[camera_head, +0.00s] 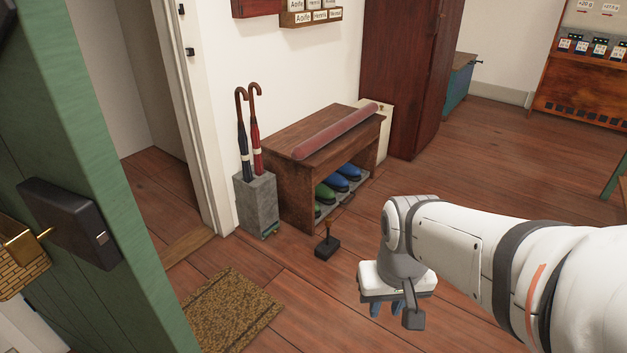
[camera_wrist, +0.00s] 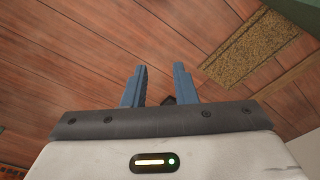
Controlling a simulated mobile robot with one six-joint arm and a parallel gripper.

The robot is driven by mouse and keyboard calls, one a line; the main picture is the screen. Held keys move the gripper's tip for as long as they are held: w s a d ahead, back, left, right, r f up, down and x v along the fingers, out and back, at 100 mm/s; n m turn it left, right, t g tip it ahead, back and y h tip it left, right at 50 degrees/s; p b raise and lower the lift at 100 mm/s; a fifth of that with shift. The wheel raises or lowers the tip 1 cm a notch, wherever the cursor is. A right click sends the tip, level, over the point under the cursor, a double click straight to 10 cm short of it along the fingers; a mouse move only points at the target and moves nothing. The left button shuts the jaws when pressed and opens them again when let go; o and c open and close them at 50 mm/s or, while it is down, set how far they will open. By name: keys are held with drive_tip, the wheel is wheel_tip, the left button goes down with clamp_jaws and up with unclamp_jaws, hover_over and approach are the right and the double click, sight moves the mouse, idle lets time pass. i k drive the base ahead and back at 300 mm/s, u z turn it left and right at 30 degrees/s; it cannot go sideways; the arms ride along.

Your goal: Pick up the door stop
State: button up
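The door stop (camera_head: 327,247) looks like a small black block with a thin brown upright handle. It stands on the wooden floor in front of the bench. My gripper (camera_head: 387,311) is in the air to the right of it and nearer the camera in the head view, apart from it. In the wrist view my gripper (camera_wrist: 161,68) has its two blue fingers apart with only floor between the tips. A small dark shape (camera_wrist: 168,101) shows between the fingers near the gripper body, mostly hidden; it may be the door stop.
A wooden bench (camera_head: 284,163) with shoes below and a long red roll (camera_head: 336,131) on top stands behind. A grey umbrella stand (camera_head: 256,203) is left of it. A brown doormat (camera_head: 232,310) lies front left, by a green door (camera_head: 95,170). Floor at right is clear.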

sight(328, 246)
drive_tip(key=z, duration=0.5)
drive_tip(key=k, duration=0.75)
drive_tip(key=z, duration=0.75)
drive_tip(key=k, duration=0.6)
drive_tip(key=z, duration=0.5)
drive_tip(key=i, duration=1.45)
drive_tip(key=u, duration=0.7)
drive_tip(key=i, duration=1.55)
drive_tip(key=u, duration=1.45)
drive_tip(key=i, duration=1.05)
drive_tip(key=u, duration=0.6)
drive_tip(key=k, duration=0.9)
